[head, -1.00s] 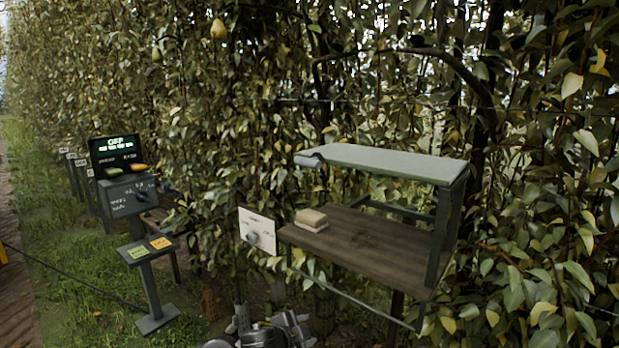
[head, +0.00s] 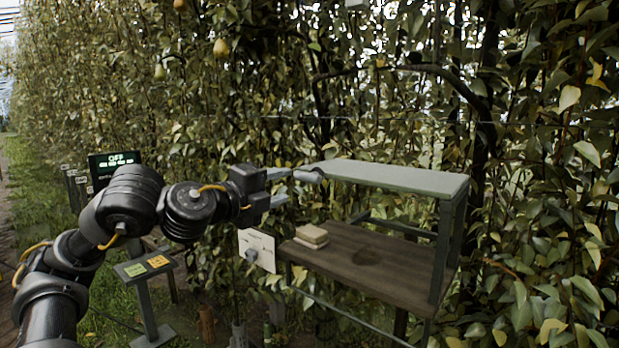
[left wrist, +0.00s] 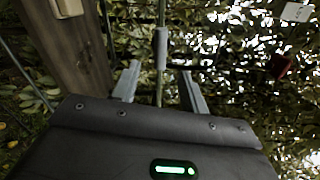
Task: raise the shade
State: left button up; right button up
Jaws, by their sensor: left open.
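The shade is a pale grey-green panel (head: 400,180) lying flat across the top of a frame stand. A grey rounded grip (head: 309,176) sits at its left front end. My left gripper (head: 284,187) is open, just left of the grip and pointing right towards it. In the left wrist view my open fingers (left wrist: 160,82) stand either side of the line of the grip (left wrist: 161,48). Its near end lies about level with the fingertips, and I cannot tell whether it is between them. I see no contact. My right gripper is out of view.
Below the shade is a brown wooden shelf (head: 375,262) with a stack of pale blocks (head: 311,236). A white card with a knob (head: 257,250) hangs at its left. A display reading OFF (head: 114,162) stands behind my left arm. Dense foliage is close behind.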

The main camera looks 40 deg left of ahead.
aim_at(304, 177)
pick_arm(q)
jog(key=w+p, duration=0.1)
jog(key=p, duration=0.1)
jog(key=w+r+p, duration=0.1)
jog(key=w+p, duration=0.1)
jog(key=p, duration=0.1)
jog(key=w+p, duration=0.2)
jog(key=shift+a+r+p, duration=0.2)
jog(key=shift+a+p, duration=0.05)
jog(key=shift+p, duration=0.1)
jog(key=w, duration=0.2)
jog(key=w+f+p, duration=0.1)
jog(key=w, duration=0.1)
jog(key=shift+w+a, duration=0.1)
jog(key=shift+w, duration=0.05)
jog(key=shift+w+f, duration=0.15)
jog(key=shift+w, duration=0.45)
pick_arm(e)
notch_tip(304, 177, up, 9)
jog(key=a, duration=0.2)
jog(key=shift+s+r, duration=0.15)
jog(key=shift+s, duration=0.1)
pick_arm(q)
jog(key=c, duration=0.9)
grip_shut()
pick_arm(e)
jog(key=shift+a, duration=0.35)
